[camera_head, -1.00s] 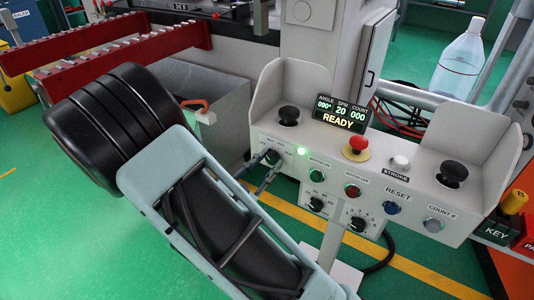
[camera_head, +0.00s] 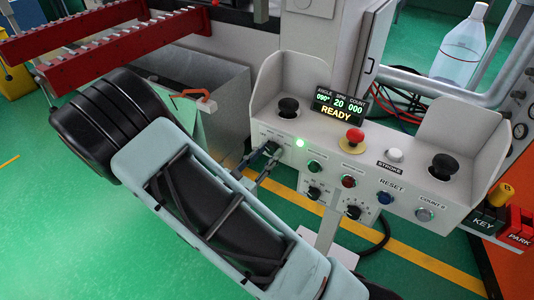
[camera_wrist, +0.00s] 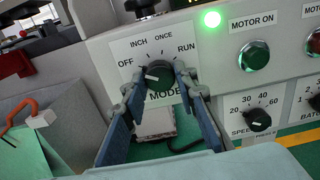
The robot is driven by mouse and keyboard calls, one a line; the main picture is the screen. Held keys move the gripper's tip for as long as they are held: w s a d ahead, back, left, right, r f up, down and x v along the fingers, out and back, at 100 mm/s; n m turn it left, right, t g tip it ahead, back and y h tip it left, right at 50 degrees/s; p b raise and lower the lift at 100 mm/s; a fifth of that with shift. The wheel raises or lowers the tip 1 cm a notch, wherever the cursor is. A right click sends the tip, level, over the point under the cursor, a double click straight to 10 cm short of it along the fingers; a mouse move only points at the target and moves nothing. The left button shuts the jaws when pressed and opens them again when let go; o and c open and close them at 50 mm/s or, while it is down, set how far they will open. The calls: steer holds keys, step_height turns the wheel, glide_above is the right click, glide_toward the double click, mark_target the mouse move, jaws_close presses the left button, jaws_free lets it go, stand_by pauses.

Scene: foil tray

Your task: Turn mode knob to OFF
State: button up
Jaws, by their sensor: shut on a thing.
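A lit green lamp (camera_wrist: 211,18) and the MOTOR ON button (camera_wrist: 254,56) are right of the knob. The speed knob (camera_wrist: 258,120) is lower right. The display (camera_head: 338,104) reads READY. A red mushroom button (camera_head: 355,136) stands on top.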

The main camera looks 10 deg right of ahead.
steer(key=o, duration=1.1)
steer(key=shift+o, duration=0.2)
steer(key=v, duration=1.2)
